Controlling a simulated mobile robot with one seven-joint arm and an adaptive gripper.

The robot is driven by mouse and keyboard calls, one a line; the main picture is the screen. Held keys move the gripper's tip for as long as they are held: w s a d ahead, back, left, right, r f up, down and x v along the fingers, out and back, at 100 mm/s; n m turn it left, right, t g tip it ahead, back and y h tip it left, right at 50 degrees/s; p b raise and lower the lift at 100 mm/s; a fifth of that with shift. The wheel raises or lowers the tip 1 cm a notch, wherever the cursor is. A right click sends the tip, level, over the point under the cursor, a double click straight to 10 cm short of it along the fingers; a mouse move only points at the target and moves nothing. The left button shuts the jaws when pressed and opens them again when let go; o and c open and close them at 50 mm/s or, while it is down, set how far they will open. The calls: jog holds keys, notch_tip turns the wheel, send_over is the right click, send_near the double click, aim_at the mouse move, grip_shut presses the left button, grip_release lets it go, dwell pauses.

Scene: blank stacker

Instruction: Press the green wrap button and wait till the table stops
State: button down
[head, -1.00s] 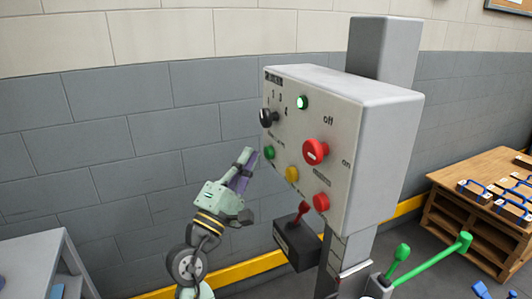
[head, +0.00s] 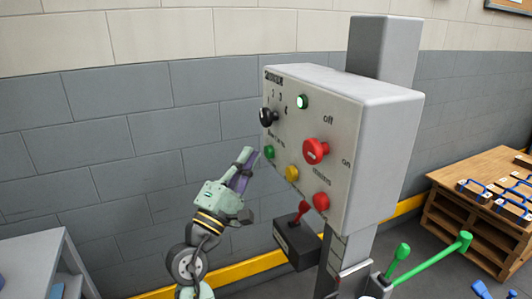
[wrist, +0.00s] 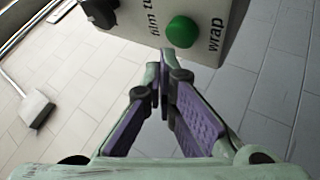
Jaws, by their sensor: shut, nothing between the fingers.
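The green wrap button (head: 269,152) is on the left side of the grey control panel (head: 345,130) in the head view. It also shows in the wrist view (wrist: 181,32), with the word "wrap" beside it. My gripper (head: 250,153) is shut and empty, its fingertips just left of the button in the head view. In the wrist view my gripper (wrist: 158,58) points towards the panel, with its tips slightly below and left of the button. A small gap shows there, and I see no contact. The table that the task names is not recognisable in view.
The panel also carries a black knob (head: 268,116), a lit green lamp (head: 302,102), a red knob (head: 315,151), a yellow button (head: 292,173) and a red button (head: 321,201). A black box with a red lever (head: 303,212) is below. A wooden stand (head: 470,215) is at right.

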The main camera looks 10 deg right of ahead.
jog(key=shift+d, duration=0.1)
jog(key=shift+w+d, duration=0.15)
jog(key=shift+d, duration=0.15)
